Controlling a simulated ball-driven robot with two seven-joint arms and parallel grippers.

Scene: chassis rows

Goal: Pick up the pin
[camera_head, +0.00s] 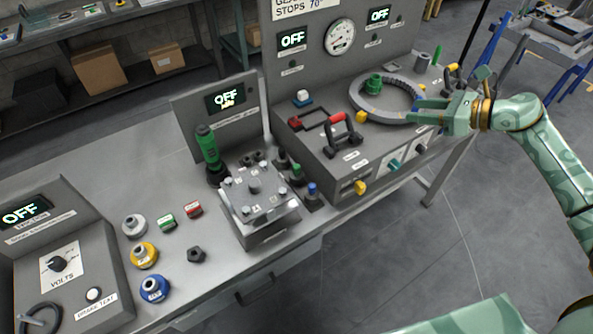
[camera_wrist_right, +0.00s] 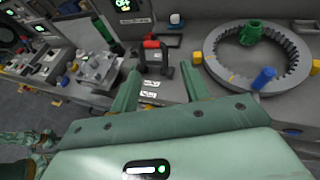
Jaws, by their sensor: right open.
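My right gripper (camera_head: 412,111) is open and empty. It reaches in from the right at the near right edge of the grey toothed ring (camera_head: 365,104). In the right wrist view its two green fingers (camera_wrist_right: 163,88) stand apart with nothing between them. A blue upright pin-like cylinder (camera_wrist_right: 263,78) stands at the ring's near edge, right of the fingers and apart from them. I cannot pick it out in the head view. A green round piece (camera_head: 373,83) stands on the ring's far side. I cannot tell for sure which piece is the pin.
A red-and-black handle (camera_head: 341,131) stands left of the ring and lies ahead of the fingers in the wrist view. A clamped metal block (camera_head: 262,212), a green tool (camera_head: 208,146) and coloured round pieces (camera_head: 144,255) are further left. Instrument panels (camera_head: 292,68) rise behind.

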